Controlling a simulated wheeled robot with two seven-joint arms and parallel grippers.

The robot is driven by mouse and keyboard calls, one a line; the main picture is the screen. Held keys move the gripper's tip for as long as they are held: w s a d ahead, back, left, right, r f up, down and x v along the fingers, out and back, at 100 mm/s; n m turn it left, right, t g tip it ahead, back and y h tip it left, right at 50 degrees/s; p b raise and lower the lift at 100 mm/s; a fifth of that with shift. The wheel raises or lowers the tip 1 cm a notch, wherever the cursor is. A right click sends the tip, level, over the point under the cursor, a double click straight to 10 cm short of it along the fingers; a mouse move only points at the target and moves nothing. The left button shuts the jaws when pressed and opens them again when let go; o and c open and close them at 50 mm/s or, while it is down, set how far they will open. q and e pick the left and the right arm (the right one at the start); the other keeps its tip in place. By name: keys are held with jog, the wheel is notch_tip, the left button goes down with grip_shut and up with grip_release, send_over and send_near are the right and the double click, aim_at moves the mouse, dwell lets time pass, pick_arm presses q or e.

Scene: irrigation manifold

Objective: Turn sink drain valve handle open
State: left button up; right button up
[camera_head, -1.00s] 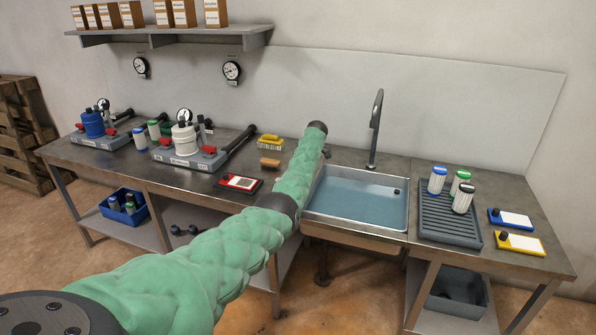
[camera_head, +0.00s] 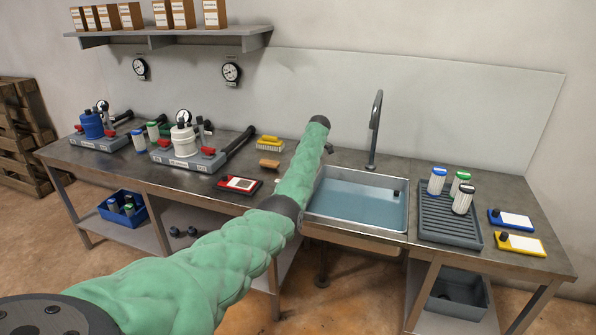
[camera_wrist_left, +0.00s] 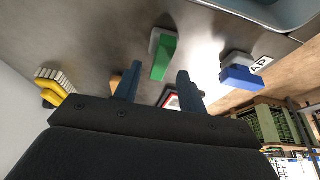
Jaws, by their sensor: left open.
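The steel sink (camera_head: 355,227) holds water and is set in the bench right of my left arm. Its edge shows at the top right of the left wrist view (camera_wrist_left: 268,18). In that view, a green handle-like block (camera_wrist_left: 165,58) sits on a grey base just beyond my left gripper (camera_wrist_left: 157,86). A blue one (camera_wrist_left: 240,79) lies to the right with a label partly reading "AP". I cannot tell which is the drain valve handle. The gripper is open, its fingers apart with nothing between them. In the head view my green-sleeved arm hides it and both blocks. My right gripper is not in view.
A tap (camera_head: 375,130) rises behind the sink. A ribbed drain tray (camera_head: 447,232) with filter cartridges stands right of it. Left of my arm are a red-framed device (camera_head: 239,184), a wooden block (camera_head: 269,163) and a yellow brush (camera_head: 270,143).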

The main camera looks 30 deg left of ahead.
pick_arm(q)
jog(key=v, duration=0.2)
jog(key=shift+d+r, duration=0.2)
jog(key=shift+r, duration=0.15)
jog(key=shift+w+d+r+b, duration=0.1)
jog(key=shift+d+r+b, duration=0.1)
jog(key=shift+r+b, duration=0.25)
jog(key=shift+d+r, duration=0.2)
jog(key=shift+r, duration=0.45)
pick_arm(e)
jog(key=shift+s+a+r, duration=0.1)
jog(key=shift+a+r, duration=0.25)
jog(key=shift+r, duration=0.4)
